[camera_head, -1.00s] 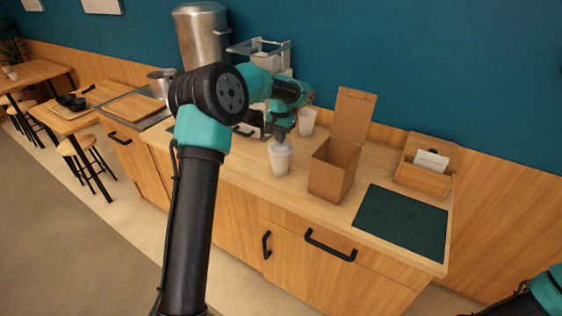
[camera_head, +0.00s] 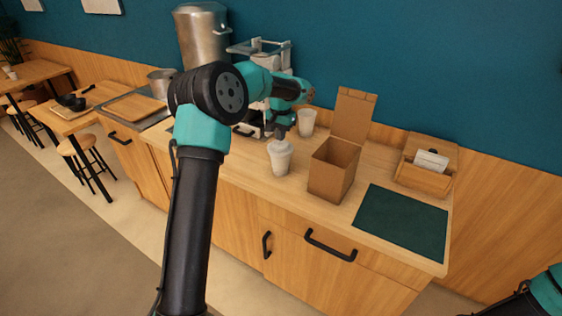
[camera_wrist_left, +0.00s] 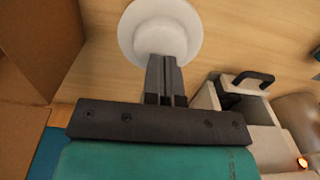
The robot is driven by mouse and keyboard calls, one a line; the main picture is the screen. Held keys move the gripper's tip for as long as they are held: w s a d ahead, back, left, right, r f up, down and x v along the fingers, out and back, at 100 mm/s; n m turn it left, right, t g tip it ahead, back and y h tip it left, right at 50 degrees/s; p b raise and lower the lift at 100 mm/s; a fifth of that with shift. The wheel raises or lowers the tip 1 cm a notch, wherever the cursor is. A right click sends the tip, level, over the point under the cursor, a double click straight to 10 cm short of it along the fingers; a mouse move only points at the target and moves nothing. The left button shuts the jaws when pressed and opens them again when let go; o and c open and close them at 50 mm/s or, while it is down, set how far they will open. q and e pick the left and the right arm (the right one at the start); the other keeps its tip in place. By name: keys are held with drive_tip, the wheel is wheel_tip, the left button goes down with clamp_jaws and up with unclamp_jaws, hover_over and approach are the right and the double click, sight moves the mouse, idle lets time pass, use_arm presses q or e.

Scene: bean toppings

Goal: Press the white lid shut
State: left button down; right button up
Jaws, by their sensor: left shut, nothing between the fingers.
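A white cup (camera_head: 280,162) stands upright on the counter with the white lid (camera_head: 280,146) on its top. The lid also shows as a round white disc with a raised centre in the left wrist view (camera_wrist_left: 160,30). My left gripper (camera_head: 281,137) points down over the lid, its fingers shut with nothing between them. In the left wrist view, its fingertips (camera_wrist_left: 162,60) overlap the lid's raised centre. I cannot tell whether they touch it, or whether the lid is fully seated. My right gripper is out of view; only part of that arm shows at the lower right.
An open brown cardboard box (camera_head: 333,168) stands just right of the cup. Another white cup (camera_head: 307,122) is behind. A dark green mat (camera_head: 402,221) and a wooden card holder (camera_head: 424,177) lie further right. A machine and a steel urn (camera_head: 202,38) stand behind my left arm.

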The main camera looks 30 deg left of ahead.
use_arm(q)
drive_tip(key=shift+r, duration=1.85)
